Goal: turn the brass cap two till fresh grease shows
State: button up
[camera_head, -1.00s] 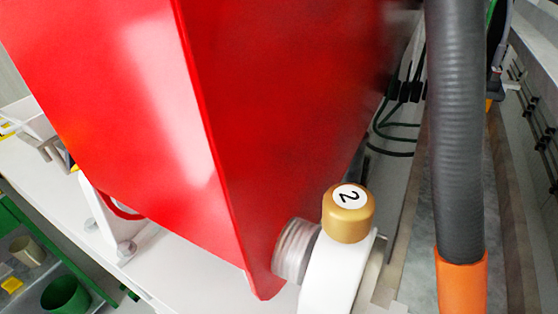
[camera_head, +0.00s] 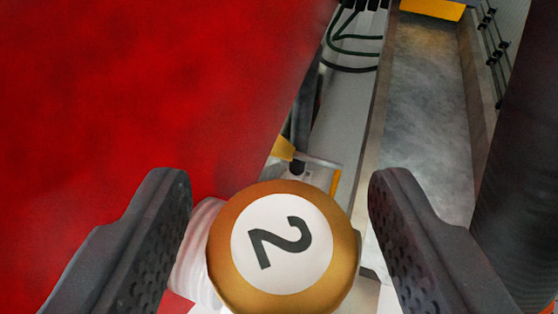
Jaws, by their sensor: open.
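The brass cap two (camera_head: 222,255) is a round gold-coloured cap with a white disc on top marked with a black 2. It fills the lower middle of the view. My gripper (camera_head: 280,190) is open, with one dark ridged finger left of the cap and the other right of it. Gaps show between the cap and both fingers. The cap's lower side and the spot where it meets its fitting are hidden. I see no grease.
A big red housing (camera_head: 130,90) fills the left side, close to the left finger. A pale ribbed fitting (camera_head: 197,262) sits beside the cap. A dark thick hose (camera_head: 525,170) stands at the right edge. Dark cables (camera_head: 350,50) and a grey floor strip (camera_head: 430,110) lie beyond.

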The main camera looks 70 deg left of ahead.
jog(key=shift+a, duration=0.1)
jog(key=c, duration=1)
jog(key=shift+o, duration=0.2)
jog(key=b, duration=0.1)
jog(key=m+t+b, duration=0.1)
jog(key=b, duration=0.1)
jog(key=shift+f+h, duration=0.3)
jog(key=shift+h, duration=0.1)
jog(key=shift+m+t+b, duration=0.55)
jog(key=shift+m+t, duration=0.05)
jog(key=shift+t, duration=0.1)
jog(key=shift+r+m+t+h, duration=0.25)
jog(key=shift+m+t+h, duration=0.45)
jog(key=shift+h, duration=0.1)
jog(key=shift+m+t+h, duration=0.4)
jog(key=shift+m, duration=0.2)
